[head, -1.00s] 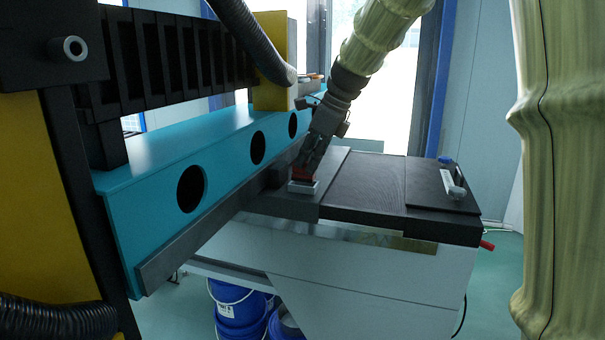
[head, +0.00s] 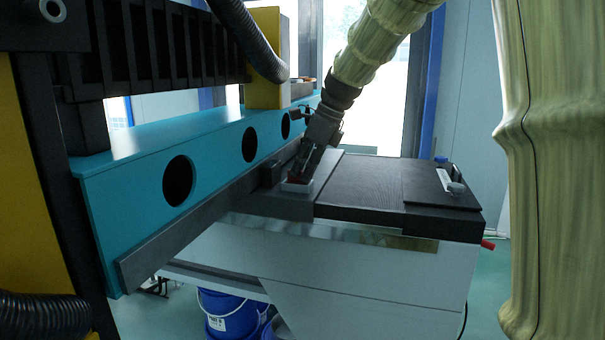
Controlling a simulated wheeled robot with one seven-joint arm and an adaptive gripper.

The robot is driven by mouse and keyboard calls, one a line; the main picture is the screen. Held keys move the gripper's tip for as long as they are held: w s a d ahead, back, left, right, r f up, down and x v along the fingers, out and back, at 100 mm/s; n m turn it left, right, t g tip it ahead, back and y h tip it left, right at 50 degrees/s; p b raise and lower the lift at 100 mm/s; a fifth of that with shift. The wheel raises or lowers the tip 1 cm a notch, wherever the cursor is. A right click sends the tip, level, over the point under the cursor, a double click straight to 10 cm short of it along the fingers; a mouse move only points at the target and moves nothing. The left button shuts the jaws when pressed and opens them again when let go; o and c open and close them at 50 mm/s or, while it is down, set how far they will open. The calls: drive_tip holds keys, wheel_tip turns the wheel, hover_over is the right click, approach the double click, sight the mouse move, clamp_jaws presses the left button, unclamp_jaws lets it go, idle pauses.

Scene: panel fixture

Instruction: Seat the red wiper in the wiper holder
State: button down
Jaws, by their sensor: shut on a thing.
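My gripper (head: 298,173) points down at the left part of the dark table top, shut on the red wiper (head: 291,178). The wiper is at or just above the holder's top. I cannot tell from this distance whether it is inside the holder.
A teal beam (head: 215,165) with round holes runs along the left, close to my gripper. A light tool (head: 449,182) lies on a dark plate at the table's right. The dark table top (head: 365,183) between is clear. A blue bucket (head: 232,312) stands below.

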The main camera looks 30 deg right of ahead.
drive_tip(key=shift+a+r, duration=0.1)
drive_tip(key=shift+a, duration=0.05)
drive_tip(key=shift+s, duration=0.1)
drive_tip(key=shift+f, duration=0.4)
drive_tip(key=c, duration=1.4)
unclamp_jaws()
drive_tip(key=shift+f, duration=0.1)
drive_tip(key=shift+r, duration=0.25)
drive_tip(key=b+v, duration=0.3)
drive_tip(key=v, duration=0.9)
drive_tip(key=shift+r, duration=0.25)
